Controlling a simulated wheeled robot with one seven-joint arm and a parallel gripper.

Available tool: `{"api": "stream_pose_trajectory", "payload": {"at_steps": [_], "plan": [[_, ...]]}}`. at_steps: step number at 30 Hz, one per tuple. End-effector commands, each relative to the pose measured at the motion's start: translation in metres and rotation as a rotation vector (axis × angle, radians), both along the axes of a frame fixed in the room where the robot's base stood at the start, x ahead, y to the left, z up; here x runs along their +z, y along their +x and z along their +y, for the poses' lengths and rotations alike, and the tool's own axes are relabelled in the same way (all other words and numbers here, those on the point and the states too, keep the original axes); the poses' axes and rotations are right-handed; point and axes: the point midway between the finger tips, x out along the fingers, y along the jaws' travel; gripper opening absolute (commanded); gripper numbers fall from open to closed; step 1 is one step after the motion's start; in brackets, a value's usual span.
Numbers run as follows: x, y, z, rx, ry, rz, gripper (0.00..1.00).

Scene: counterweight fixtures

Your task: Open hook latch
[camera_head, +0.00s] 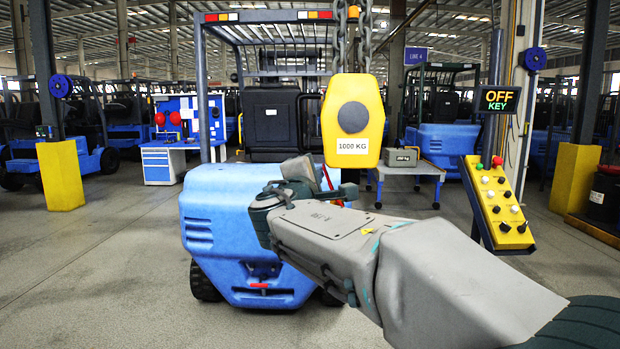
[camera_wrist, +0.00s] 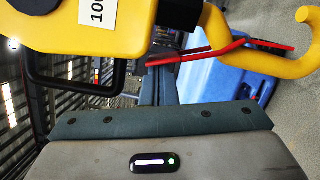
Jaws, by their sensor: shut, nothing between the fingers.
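The yellow hook (camera_wrist: 255,58) shows in the wrist view below the yellow 1000 KG counterweight (camera_head: 352,118), its tip curling at the right edge. A thin red latch (camera_wrist: 205,55) runs across beside the hook. In the head view only a short piece of the red latch (camera_head: 327,177) shows, and my wrist hides most of the hook. My gripper (camera_wrist: 162,75) is shut and empty, with its fingertips close to the left end of the red latch. I cannot tell whether they touch it.
The counterweight hangs on chains (camera_head: 352,40) just above my gripper. A blue forklift (camera_head: 225,215) stands behind my arm. A yellow control box (camera_head: 497,203) is to the right, below an OFF KEY sign (camera_head: 499,99). Open floor lies at the left.

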Motion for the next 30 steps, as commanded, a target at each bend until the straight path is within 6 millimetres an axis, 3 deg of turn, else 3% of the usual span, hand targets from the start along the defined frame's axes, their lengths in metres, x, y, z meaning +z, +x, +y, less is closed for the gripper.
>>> {"api": "stream_pose_trajectory", "payload": {"at_steps": [7, 12, 21, 30], "plan": [[-0.005, 0.001, 0.008, 0.0, -0.001, 0.0, 0.0], [-0.02, 0.002, 0.033, -0.005, 0.0, 0.001, 0.0], [-0.023, -0.064, 0.048, -0.008, 0.002, -0.002, 0.0], [-0.024, -0.094, 0.055, -0.009, 0.0, 0.001, 0.0]]}}
